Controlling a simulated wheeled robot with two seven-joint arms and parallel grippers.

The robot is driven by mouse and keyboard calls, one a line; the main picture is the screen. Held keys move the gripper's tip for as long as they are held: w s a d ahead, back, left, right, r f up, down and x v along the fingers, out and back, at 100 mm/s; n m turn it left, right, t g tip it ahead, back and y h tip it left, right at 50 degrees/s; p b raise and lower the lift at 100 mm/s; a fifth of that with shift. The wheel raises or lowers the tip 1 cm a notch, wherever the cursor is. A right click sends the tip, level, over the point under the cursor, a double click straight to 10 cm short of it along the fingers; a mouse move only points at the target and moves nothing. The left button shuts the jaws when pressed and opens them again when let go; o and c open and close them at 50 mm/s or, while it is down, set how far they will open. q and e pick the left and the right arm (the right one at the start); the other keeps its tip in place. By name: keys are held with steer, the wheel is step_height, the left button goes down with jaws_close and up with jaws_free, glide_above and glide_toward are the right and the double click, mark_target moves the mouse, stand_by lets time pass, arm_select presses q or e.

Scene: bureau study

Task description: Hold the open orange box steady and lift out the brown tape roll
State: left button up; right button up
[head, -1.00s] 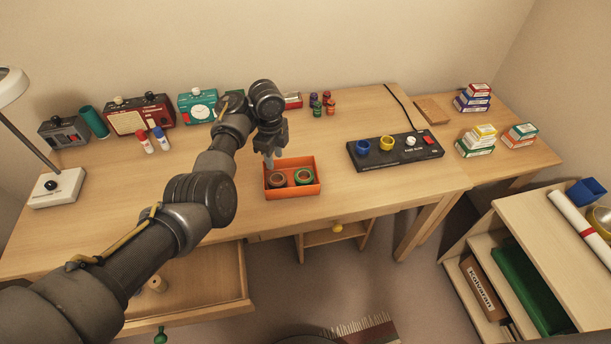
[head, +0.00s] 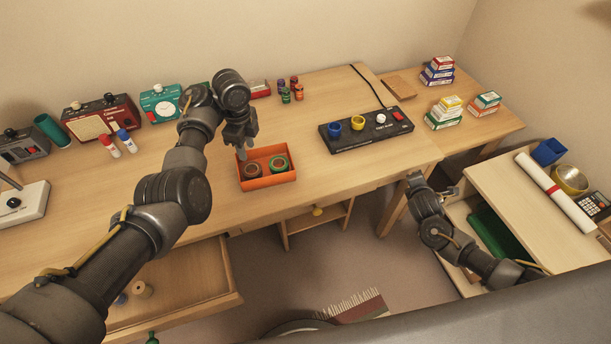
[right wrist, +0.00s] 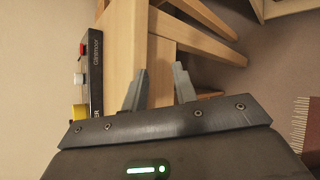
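The open orange box (head: 268,182) sits on the desk near its front edge. Inside it the brown tape roll (head: 252,170) lies on the left and a green tape roll (head: 279,163) on the right. My left gripper (head: 241,154) points down at the box's back left corner. Its fingertips are at the rim, but whether they are closed on the wall is too small to tell. My right gripper (head: 415,182) is off the desk's front edge, well right of the box. In the right wrist view it (right wrist: 160,70) is open and empty.
A black switch panel (head: 365,139) with coloured knobs stands right of the box. Small bottles (head: 290,90) stand behind it. An open drawer (head: 185,290) juts out at lower left. The desk between box and panel is clear.

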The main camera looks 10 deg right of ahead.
step_height(320, 180, up, 5)
steer(key=w+a+n+t, duration=0.1)
steer(key=w+a+n, duration=0.1)
steer(key=r+n+t+y, duration=0.1)
steer(key=r+n+y, duration=0.15)
steer(key=n, duration=0.45)
glide_above(350, 180)
steer(key=shift+f+y, duration=0.4)
steer(key=shift+y, duration=0.05)
steer(key=s+a+r+n+y, duration=0.1)
steer(key=a+n, duration=0.1)
steer(key=a, duration=0.3)
steer(key=s+a+r+n+t+y, duration=0.1)
steer(key=a+n, duration=0.2)
steer(key=a, duration=0.2)
steer(key=s+a+r+n+y, duration=0.1)
steer(key=a+n, duration=0.2)
steer(key=a, duration=0.3)
steer(key=shift+a+r+y, duration=0.1)
steer(key=shift+r+y, duration=0.2)
steer(key=x, duration=1.1)
steer(key=shift+r, duration=0.2)
jaws_close()
